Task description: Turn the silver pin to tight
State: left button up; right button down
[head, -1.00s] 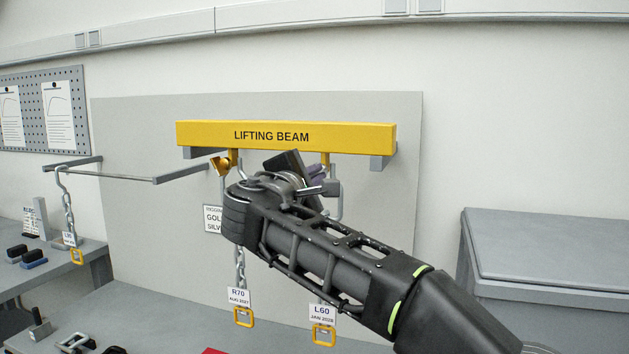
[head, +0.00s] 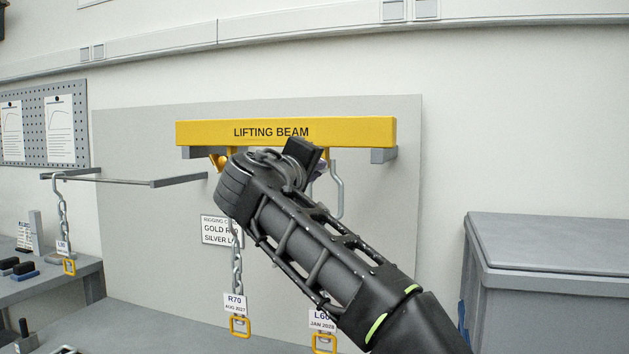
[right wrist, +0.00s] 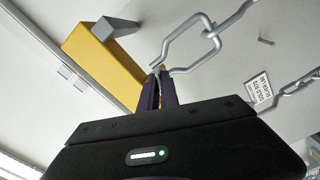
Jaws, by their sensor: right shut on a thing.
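The yellow lifting beam (head: 350,132) hangs in front of a grey panel. A silver shackle (head: 337,190) hangs from its right part; it also shows in the right wrist view (right wrist: 213,42), with its open ends by my fingers. My right gripper (head: 318,170) is at the shackle's top, just under the beam. In the right wrist view its purple fingers (right wrist: 155,92) are shut at the shackle's ends. The silver pin itself is hidden by the fingers, so I cannot tell how tight it sits. My left gripper is not in view.
A gold shackle (head: 219,163) hangs at the beam's left, partly behind my arm. Chains with tags R70 (head: 235,303) and L60 (head: 321,319) hang below. Another chain (head: 63,215) hangs from a rail at left. A grey chest (head: 550,245) stands at right.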

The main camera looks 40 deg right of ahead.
jog(key=shift+w+f+m+b, duration=0.15)
jog(key=shift+m+b, duration=1.4)
jog(key=shift+m, duration=1.85)
jog(key=c, duration=1.6)
grip_release()
jog(key=b+v, duration=0.1)
jog(key=v, duration=0.7)
jog(key=shift+b, duration=0.3)
